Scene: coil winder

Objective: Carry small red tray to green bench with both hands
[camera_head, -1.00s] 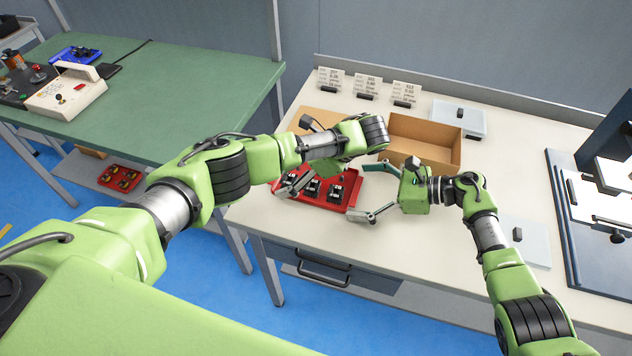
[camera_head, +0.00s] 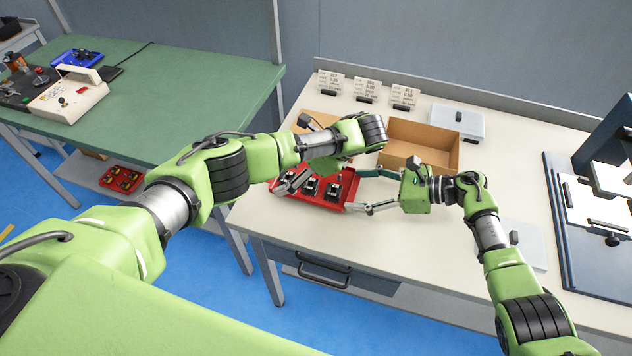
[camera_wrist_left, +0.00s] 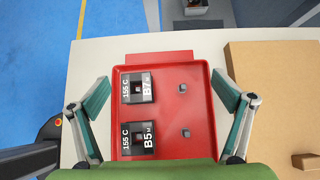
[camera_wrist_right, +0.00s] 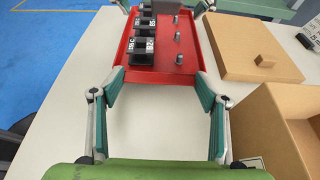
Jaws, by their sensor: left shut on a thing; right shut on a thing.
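The small red tray (camera_head: 322,198) lies on the cream table. It holds black blocks with white labels (camera_wrist_left: 137,88) and bare pegs (camera_wrist_left: 183,88). My left gripper (camera_head: 318,168) is shut on the tray, with one finger along each side in the left wrist view (camera_wrist_left: 162,100). My right gripper (camera_head: 356,189) is shut on the tray's nearer end in the right wrist view (camera_wrist_right: 155,110). My left arm hides part of the tray in the head view. The green bench (camera_head: 175,85) stands at the left.
An open cardboard box (camera_head: 438,152) and a flat brown lid (camera_wrist_right: 262,52) sit beside the tray. Label cards (camera_head: 367,88) stand behind. A cream device (camera_head: 68,95) and a blue tray (camera_head: 77,56) occupy the bench's left; its middle is clear. Another red tray (camera_head: 121,179) is on the lower shelf.

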